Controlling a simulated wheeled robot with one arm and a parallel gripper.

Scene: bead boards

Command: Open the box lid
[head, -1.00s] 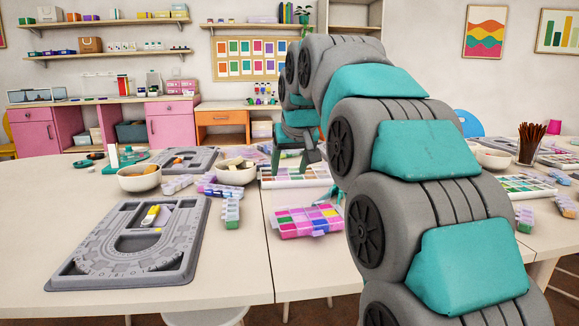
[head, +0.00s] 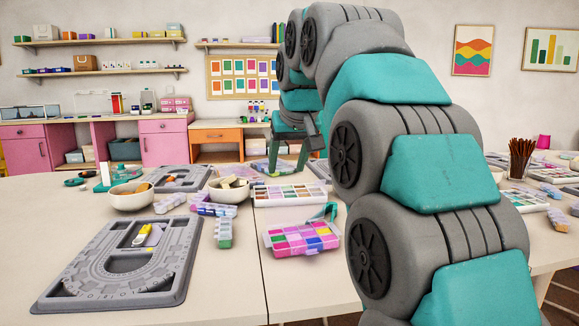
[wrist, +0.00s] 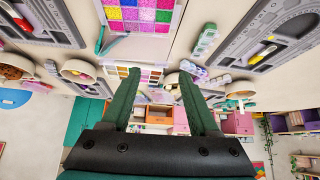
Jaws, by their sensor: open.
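The pink bead box (head: 302,246) lies flat on the near table, with colourful compartments on top and a teal strip (head: 326,213) at its back right edge.
A grey bead board (head: 70,290) lies at left. A bead tray (head: 290,201), small organisers (head: 224,232) and bowls (head: 131,201) stand behind and left of the box. A pencil cup (head: 520,160) stands at right. Table in front of the box is clear.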

